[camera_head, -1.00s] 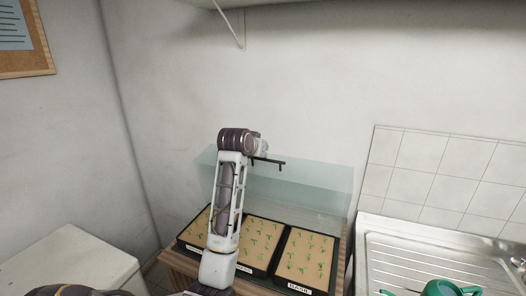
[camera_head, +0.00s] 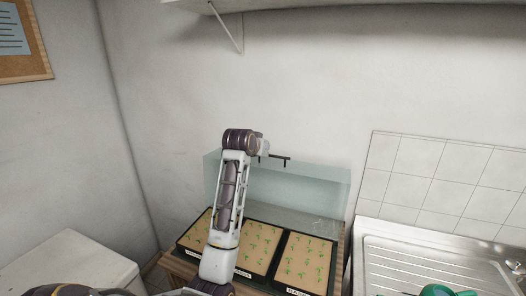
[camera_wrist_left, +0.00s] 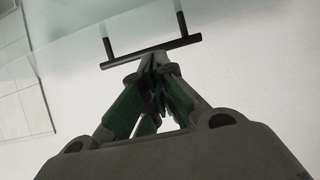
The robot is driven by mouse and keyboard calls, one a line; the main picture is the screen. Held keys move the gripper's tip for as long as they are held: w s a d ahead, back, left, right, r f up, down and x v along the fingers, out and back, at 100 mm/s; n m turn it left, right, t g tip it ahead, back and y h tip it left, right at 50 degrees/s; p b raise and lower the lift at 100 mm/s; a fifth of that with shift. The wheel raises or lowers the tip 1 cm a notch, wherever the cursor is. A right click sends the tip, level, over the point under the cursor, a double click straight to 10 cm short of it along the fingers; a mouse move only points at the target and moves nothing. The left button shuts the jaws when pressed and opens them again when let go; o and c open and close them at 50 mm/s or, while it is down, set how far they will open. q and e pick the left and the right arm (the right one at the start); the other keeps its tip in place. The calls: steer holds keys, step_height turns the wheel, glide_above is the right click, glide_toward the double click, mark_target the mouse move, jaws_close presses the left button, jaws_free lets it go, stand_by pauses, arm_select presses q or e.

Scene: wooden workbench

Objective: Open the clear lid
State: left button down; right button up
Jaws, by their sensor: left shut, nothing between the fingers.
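The clear lid (camera_head: 310,184) is a pale see-through panel standing raised at the back of the seedling trays in the head view. Its dark bar handle (camera_head: 278,158) is near the lid's top edge. My left gripper (camera_head: 263,150) is at the handle, partly hidden behind its own wrist. In the left wrist view, the handle (camera_wrist_left: 125,55) is a dark bar on two posts fixed to the clear panel. The fingers of my left gripper (camera_wrist_left: 157,62) are closed together with nothing between them, their tips at or just beside the bar; contact is unclear. My right gripper is not in view.
Several black trays of seedlings (camera_head: 306,262) sit on a wooden bench below the lid. A metal sink (camera_head: 420,250) with a green watering can (camera_head: 440,291) is to the right. A white cabinet (camera_head: 70,262) stands at left. A shelf bracket (camera_head: 230,35) hangs above.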

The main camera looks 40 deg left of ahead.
arm_select(q)
steer(key=b+v, duration=0.1)
steer(key=v, duration=0.8)
steer(key=shift+r+b, duration=0.35)
steer(key=shift+s, duration=0.1)
stand_by(0.4)
